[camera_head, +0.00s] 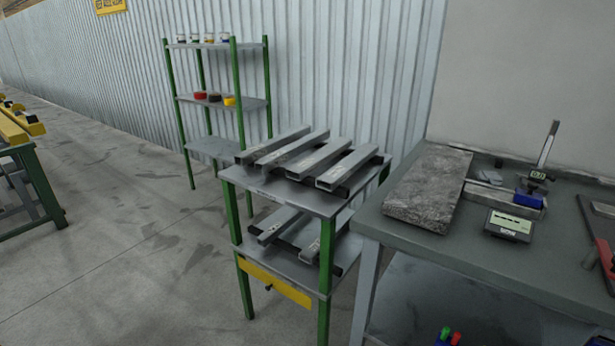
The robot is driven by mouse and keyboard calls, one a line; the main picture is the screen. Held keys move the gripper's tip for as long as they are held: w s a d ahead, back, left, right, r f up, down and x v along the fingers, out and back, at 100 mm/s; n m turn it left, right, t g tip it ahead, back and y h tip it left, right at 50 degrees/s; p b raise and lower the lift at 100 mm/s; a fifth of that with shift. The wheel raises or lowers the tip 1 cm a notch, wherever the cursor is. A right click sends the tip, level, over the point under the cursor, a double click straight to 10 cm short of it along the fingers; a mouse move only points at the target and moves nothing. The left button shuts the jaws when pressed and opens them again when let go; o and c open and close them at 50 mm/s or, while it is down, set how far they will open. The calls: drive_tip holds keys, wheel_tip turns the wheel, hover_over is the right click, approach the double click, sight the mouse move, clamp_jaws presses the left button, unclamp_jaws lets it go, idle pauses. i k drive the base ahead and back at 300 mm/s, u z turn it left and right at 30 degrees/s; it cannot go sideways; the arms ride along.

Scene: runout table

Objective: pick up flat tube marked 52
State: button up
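Several grey metal tubes lie side by side on the top shelf of a green-legged rack (262,186) at the middle of the view. The rightmost tube (347,167) shows its open hollow end toward me. The leftmost tube (273,145) lies near the shelf's left edge. More tubes (275,226) lie on the lower shelf, partly hidden under the top one. Pale marks show on some tubes, but they are too small to read, so I cannot tell which tube is marked 52. My gripper is not in view.
A grey workbench (400,232) stands close right of the rack, with a stone plate (430,190), a height gauge (540,165) and a small display box (508,226). A shelf unit (218,101) with small pots stands behind. The floor (120,240) left of the rack is clear.

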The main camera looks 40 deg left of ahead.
sight(301, 170)
drive_tip(key=k, duration=0.8)
drive_tip(key=u, duration=1)
drive_tip(key=i, duration=1.3)
